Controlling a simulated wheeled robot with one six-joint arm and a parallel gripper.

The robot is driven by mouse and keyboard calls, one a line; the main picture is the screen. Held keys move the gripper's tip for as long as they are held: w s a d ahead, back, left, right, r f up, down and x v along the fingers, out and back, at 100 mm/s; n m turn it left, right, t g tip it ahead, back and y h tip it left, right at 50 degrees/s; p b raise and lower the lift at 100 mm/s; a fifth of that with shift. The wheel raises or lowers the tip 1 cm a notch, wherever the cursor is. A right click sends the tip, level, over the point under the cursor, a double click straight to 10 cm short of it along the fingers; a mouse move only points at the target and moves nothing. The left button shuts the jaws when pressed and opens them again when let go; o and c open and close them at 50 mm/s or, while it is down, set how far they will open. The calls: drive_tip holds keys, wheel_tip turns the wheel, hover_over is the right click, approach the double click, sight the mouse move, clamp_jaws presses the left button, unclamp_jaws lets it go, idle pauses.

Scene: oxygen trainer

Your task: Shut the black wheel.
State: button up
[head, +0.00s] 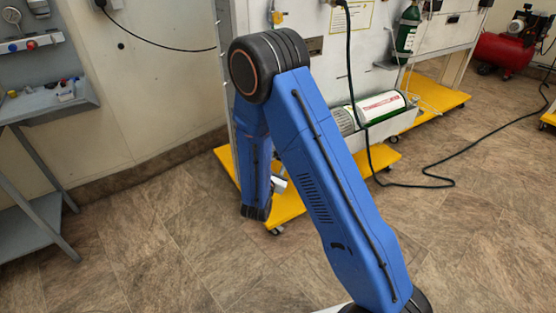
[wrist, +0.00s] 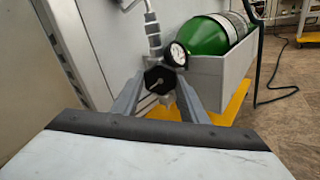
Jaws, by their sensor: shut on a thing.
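The black wheel (wrist: 159,79) is in the middle of the wrist view, a dark knob with a light stem at its centre. My gripper (wrist: 160,92) has one finger on each side of the wheel and is shut on it. A metal fitting with a pipe rises behind the wheel. A round pressure gauge (wrist: 175,54) sits just right of the wheel, beside the green cylinder (wrist: 203,36). In the head view my arm hides the wheel and the gripper's fingers.
The cylinder lies in a grey trough (wrist: 222,84) on a yellow wheeled base (head: 287,205). A white panel stands close on the left of the gripper. A black hose (head: 368,150) hangs down and runs over the floor. A grey side table (head: 45,105) stands at left.

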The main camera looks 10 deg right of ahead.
drive_tip(key=m, duration=1.3)
drive_tip(key=shift+r+m, duration=0.1)
drive_tip(key=shift+m, duration=0.3)
drive_tip(key=m, duration=0.9)
drive_tip(key=shift+m, duration=0.3)
drive_tip(key=o, duration=1)
drive_tip(key=shift+r, duration=0.1)
drive_tip(key=shift+o, duration=0.2)
